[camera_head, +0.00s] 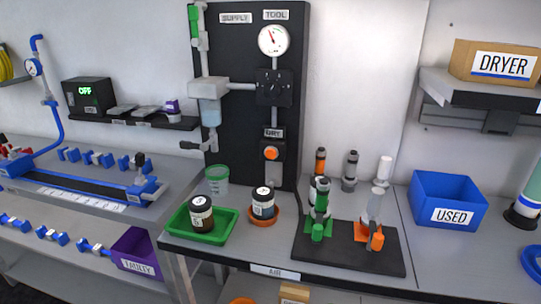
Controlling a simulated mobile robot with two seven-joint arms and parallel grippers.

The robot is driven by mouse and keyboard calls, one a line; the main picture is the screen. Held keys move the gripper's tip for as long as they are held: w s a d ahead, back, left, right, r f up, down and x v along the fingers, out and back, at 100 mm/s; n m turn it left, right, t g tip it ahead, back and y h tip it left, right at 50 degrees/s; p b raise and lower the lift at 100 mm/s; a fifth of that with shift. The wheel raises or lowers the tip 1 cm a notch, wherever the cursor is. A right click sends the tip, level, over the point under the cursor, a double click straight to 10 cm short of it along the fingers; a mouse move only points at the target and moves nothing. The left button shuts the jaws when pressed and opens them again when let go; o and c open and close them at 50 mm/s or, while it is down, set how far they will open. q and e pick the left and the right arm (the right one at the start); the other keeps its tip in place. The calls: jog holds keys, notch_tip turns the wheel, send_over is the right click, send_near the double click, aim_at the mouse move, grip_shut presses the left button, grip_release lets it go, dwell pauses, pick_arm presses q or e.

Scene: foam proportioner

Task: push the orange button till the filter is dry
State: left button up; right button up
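The orange button (271,153) sits on a dark box low on the black panel (235,60), under a small label that is hard to read. It is a round knob facing outward, and nothing touches it. A white filter-like unit with a clear bowl (210,113) hangs at the panel's left side; the bowl looks pale bluish, and I cannot tell whether it is wet or dry. A round gauge (273,40) with a red needle is above. Neither of my grippers is in view.
On the bench before the panel are a green tray (187,229) with a dark jar, another jar (263,203) on an orange dish, and a green-rimmed cup (217,179). A black mat (345,258) holds upright tools. A blue USED bin (447,200) stands right.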

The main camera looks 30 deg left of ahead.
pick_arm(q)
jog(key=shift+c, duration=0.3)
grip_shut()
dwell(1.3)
